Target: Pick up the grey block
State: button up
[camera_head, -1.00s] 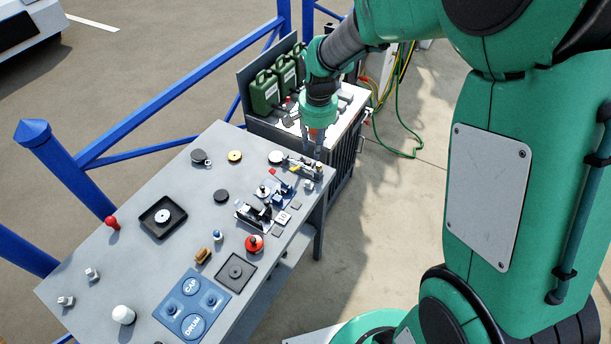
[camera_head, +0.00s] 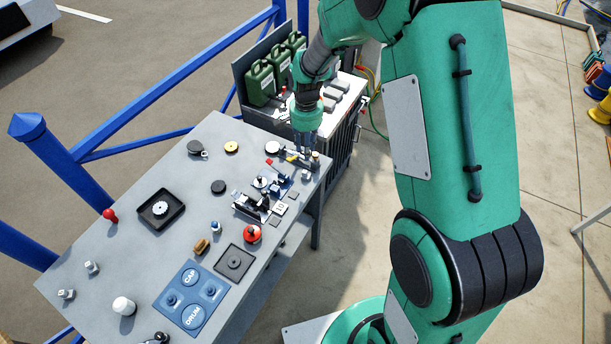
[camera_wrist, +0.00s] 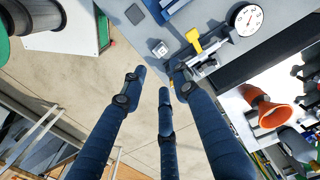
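A small pale grey block (camera_head: 305,175) sits on the grey table (camera_head: 130,215) near its right edge. The block shows in the wrist view (camera_wrist: 160,48) beside a yellow-handled metal fixture (camera_wrist: 200,55). My gripper (camera_head: 304,150) is over the table's far right corner, a little beyond the block. In the wrist view my three dark blue fingers (camera_wrist: 160,82) are spread apart with nothing between them. Their tips show over the floor, just short of the block. Several darker grey blocks (camera_head: 333,94) lie on the cabinet behind the table.
Green canisters (camera_head: 261,82) stand on the cabinet. A blue CAP/DRUM tray (camera_head: 190,297) lies at the table's front. Blue railing runs behind; an orange cone (camera_wrist: 268,110) shows in the wrist view.

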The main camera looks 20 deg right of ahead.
aim_at(306, 172)
jog(key=shift+f+b, duration=0.55)
jog(key=shift+f, duration=3.7)
jog(key=shift+f, duration=0.1)
jog(key=shift+w+f+b, duration=0.1)
jog(key=shift+f+b, duration=0.35)
jog(key=shift+f, duration=2.05)
jog(key=c, duration=0.7)
